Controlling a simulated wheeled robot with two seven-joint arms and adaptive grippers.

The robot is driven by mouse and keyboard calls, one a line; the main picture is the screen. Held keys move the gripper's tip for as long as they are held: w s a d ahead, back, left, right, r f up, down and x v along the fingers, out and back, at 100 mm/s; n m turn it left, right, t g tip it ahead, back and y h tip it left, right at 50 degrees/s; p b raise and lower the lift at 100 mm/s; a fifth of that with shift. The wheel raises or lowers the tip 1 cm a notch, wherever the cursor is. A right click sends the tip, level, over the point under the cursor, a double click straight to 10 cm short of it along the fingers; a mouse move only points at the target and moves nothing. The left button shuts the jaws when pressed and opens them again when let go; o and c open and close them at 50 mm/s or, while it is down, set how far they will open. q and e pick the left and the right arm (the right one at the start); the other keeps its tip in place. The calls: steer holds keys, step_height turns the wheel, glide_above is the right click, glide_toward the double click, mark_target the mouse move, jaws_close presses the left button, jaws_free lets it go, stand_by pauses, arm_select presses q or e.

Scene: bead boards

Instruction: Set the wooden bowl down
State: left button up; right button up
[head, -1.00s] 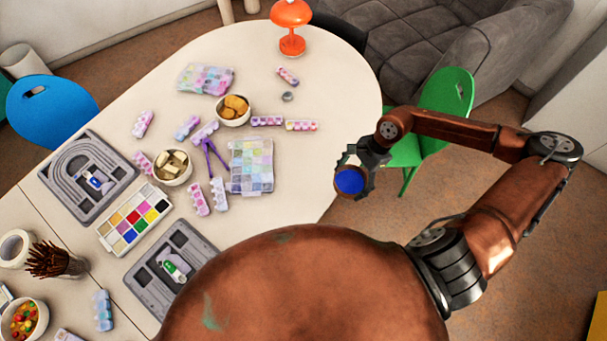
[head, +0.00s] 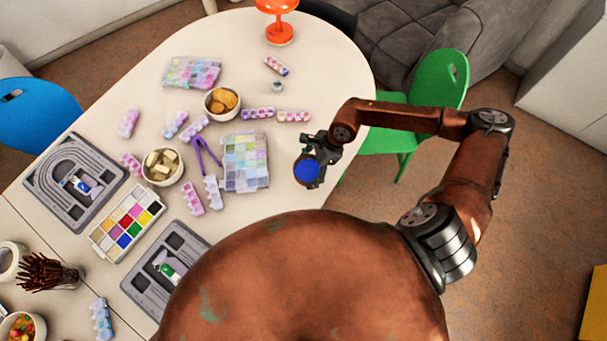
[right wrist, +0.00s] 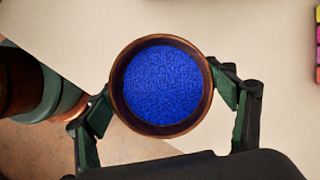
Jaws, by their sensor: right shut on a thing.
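The wooden bowl (head: 307,171) is small, brown-rimmed and filled with something bright blue. My right gripper (head: 318,163) is shut on it and holds it over the right edge of the table, level as far as I can tell. In the right wrist view the bowl (right wrist: 161,86) sits between the two fingers of the gripper (right wrist: 165,100), with pale tabletop behind most of it and brown floor at the lower left. The gap between bowl and table cannot be judged. My left gripper is not in view.
The white table (head: 320,85) has free room at its right end. A clear bead case (head: 245,162) lies left of the bowl. An orange lamp (head: 278,22) stands at the back. A green chair (head: 438,85) is beyond the right edge. Bead boards (head: 75,185) lie at the left.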

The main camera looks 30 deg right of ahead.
mark_target(307, 172)
steer(key=shift+w+a+f, duration=0.2)
steer(key=shift+a+f, duration=0.15)
steer(key=shift+f, duration=0.1)
steer(key=shift+w+a+f, duration=0.2)
steer(key=shift+a+f, duration=0.1)
steer(key=shift+f, duration=0.05)
step_height(307, 172, down, 3)
steer(key=shift+f, duration=0.15)
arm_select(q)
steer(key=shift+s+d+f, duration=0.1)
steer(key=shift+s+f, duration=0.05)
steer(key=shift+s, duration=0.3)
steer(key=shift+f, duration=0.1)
arm_select(e)
steer(key=shift+f, duration=0.1)
steer(key=o, duration=1.2)
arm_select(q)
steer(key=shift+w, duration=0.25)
